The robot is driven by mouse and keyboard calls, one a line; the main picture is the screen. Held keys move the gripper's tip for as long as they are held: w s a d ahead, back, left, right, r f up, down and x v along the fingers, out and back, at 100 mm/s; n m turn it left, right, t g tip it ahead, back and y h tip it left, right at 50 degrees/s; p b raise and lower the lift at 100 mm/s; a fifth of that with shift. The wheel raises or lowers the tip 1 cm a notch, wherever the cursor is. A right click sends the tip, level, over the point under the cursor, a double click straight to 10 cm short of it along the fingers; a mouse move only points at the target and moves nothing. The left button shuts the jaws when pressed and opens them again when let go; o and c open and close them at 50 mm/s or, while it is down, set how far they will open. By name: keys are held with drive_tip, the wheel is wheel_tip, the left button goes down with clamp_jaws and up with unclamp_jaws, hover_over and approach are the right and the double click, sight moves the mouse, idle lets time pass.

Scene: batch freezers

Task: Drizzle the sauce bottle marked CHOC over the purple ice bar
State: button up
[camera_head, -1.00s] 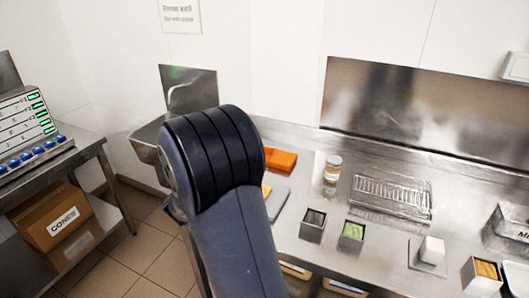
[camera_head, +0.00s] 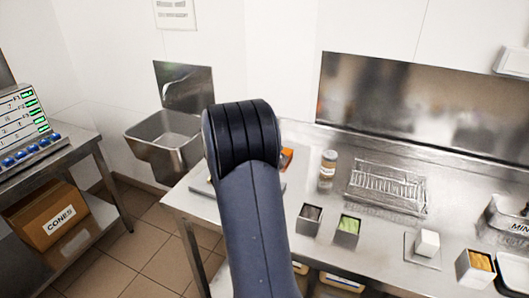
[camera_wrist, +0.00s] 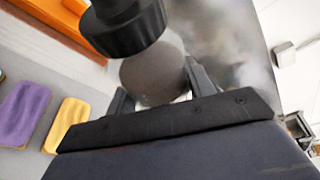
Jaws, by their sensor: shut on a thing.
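In the wrist view my gripper (camera_wrist: 158,88) is shut on a sauce bottle (camera_wrist: 153,72) with a brownish-grey body and a wide black cap (camera_wrist: 130,28). The bottle looks tilted, its cap end toward the top of the picture. No CHOC marking shows on its visible side. The purple ice bar (camera_wrist: 22,113) lies at the left of the wrist view, on a grey surface, beside a yellow bar (camera_wrist: 67,123). The bottle is apart from the purple bar, to its right in the picture. In the head view my arm hides the gripper, bottle and purple bar.
An orange object (camera_wrist: 60,30) lies near the bars. On the steel bench stand a jar (camera_head: 328,169), a wire rack (camera_head: 386,190), a dark-filled tub (camera_head: 309,219), a green-filled tub (camera_head: 347,230) and a white block (camera_head: 427,243). A sink (camera_head: 165,140) is at the left.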

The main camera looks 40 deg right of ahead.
drive_tip(key=f+n+h+b, duration=0.1)
drive_tip(key=n, duration=0.1)
drive_tip(key=f+n+h+b, duration=0.1)
drive_tip(key=f+n, duration=0.1)
drive_tip(key=s+f+n+h+b, duration=0.1)
drive_tip(key=n, duration=0.2)
drive_tip(key=shift+d+f, duration=0.3)
drive_tip(key=shift+w+a+r+n+p, duration=0.15)
drive_tip(key=shift+r+n+p, duration=0.45)
drive_tip(key=shift+r+p, duration=0.3)
drive_tip(key=r+n+p, duration=0.1)
drive_tip(key=w+r+n+t+h+p, duration=0.1)
drive_tip(key=n, duration=0.1)
drive_tip(key=a+r+n+p, duration=0.1)
drive_tip(key=n+p, duration=0.1)
drive_tip(key=shift+w+r+t, duration=0.15)
drive_tip(key=shift+w+t, duration=0.2)
drive_tip(key=shift+t, duration=0.05)
drive_tip(key=shift+h, duration=0.3)
drive_tip(key=m, duration=0.2)
drive_tip(key=m+g+y, duration=0.1)
drive_tip(key=m, duration=0.1)
drive_tip(key=shift+g, duration=0.3)
